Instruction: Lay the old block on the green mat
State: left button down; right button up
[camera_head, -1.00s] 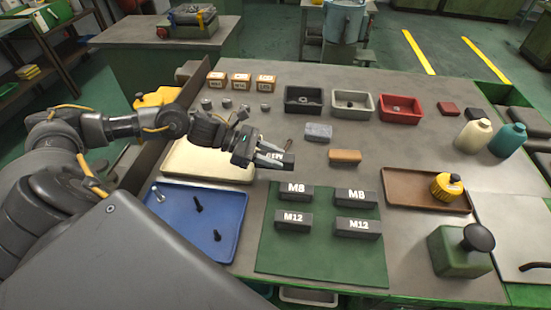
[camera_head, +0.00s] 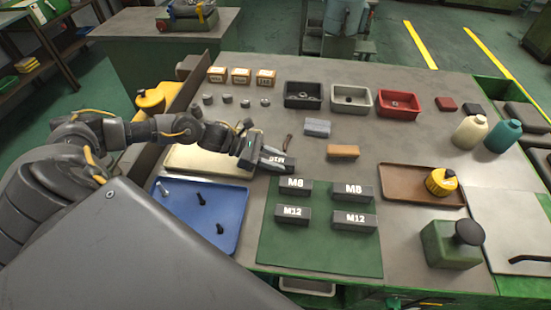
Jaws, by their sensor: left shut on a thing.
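The green mat (camera_head: 319,245) lies on the bench in front of me. My left gripper (camera_head: 262,159) is shut on a dark block (camera_head: 280,163) with white lettering that I cannot read surely. It is held just beyond the mat's far left edge. The jaws hide part of it, and I cannot tell its height over the bench. My right gripper is not in view.
A blue tray (camera_head: 224,228) with dark and silver bolts lies left of the mat, a cream pad (camera_head: 205,163) beyond it. A brown tray (camera_head: 395,184) with a yellow object is to the right. An orange block (camera_head: 343,151) and grey block (camera_head: 317,127) lie beyond the mat.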

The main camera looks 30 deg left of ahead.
pick_arm(q)
jog(key=c, duration=1)
grip_release()
jog(key=shift+f, duration=0.1)
jog(key=shift+c, duration=0.2)
